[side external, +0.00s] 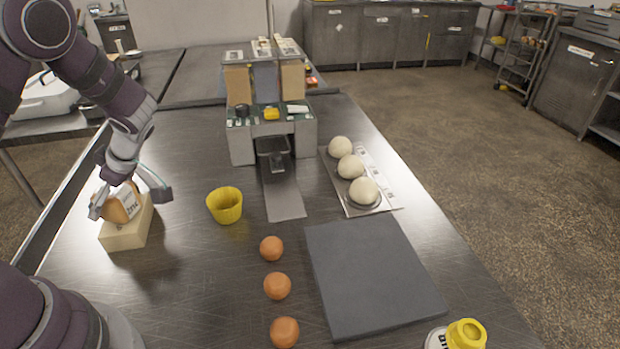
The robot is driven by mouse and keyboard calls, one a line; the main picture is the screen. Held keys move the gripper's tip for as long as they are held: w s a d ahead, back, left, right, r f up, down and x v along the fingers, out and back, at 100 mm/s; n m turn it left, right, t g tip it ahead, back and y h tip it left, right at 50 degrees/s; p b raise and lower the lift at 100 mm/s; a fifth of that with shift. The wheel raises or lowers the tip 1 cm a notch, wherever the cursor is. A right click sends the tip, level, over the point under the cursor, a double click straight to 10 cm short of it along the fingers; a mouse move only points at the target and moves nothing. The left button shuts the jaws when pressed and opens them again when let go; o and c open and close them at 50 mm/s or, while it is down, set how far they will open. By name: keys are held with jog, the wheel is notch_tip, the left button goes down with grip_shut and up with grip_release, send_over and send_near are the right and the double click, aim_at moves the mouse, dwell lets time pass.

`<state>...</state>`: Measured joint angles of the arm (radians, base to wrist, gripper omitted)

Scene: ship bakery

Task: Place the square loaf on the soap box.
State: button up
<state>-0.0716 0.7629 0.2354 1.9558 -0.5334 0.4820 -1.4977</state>
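A pale beige block-shaped box (126,236), which I take for the soap box, sits on the steel table at the left. A brown, rounded piece with a white printed label (118,206), which I take for the square loaf, appears to rest on top of it. My gripper (130,205) is low over the box with its fingers spread. One finger is at the left side of the brown piece, close to or touching it. The other stands clear to the right, with a visible gap. My gripper partly hides the brown piece's top.
A yellow cup (225,206) stands right of the box. Dough balls (351,167) lie on a tray, near a dispenser machine (270,125). A yellow-capped container (465,335) is front right.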

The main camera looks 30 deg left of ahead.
jog(key=shift+o, duration=0.3)
jog(key=v, duration=1.2)
jog(key=s+d+r+m+t+h, duration=0.2)
jog(key=d+m, duration=0.4)
jog(key=m, duration=0.5)
jog(key=s+d+r+m+t+h, duration=0.2)
jog(key=d+r+m+t+h, duration=0.2)
jog(key=m, duration=0.7)
jog(key=shift+s+d+m+t+h, duration=0.4)
jog(key=shift+d+t, duration=0.65)
jog(key=shift+t, duration=0.15)
